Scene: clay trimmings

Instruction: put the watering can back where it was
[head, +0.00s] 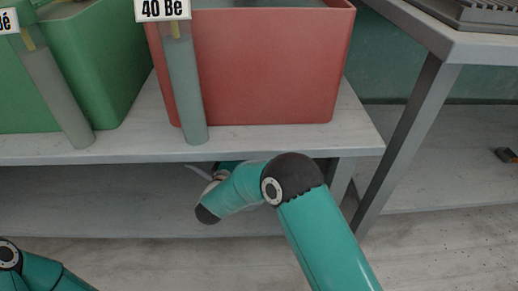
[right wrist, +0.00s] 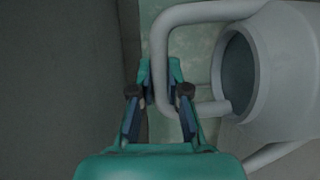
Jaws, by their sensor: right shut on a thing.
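The watering can (right wrist: 292,62) is pale grey and fills the right side of the right wrist view, with its round dark opening facing left. Its looped tubular handle (right wrist: 162,45) runs down between my right fingers. My right gripper (right wrist: 160,92) is shut on this handle. In the head view my right arm reaches under the upper board, and its gripper is hidden there. A thin pale piece shows beside the wrist, too small to identify. Only a part of my left arm shows at the bottom left; its gripper is out of view.
A red tub (head: 255,70) and a green tub (head: 95,60) stand on the upper board (head: 260,138), each with a labelled tube in front. A lower shelf (head: 90,200) lies beneath. A metal table leg (head: 405,135) stands at the right, with a small dark object (head: 507,155) beyond it.

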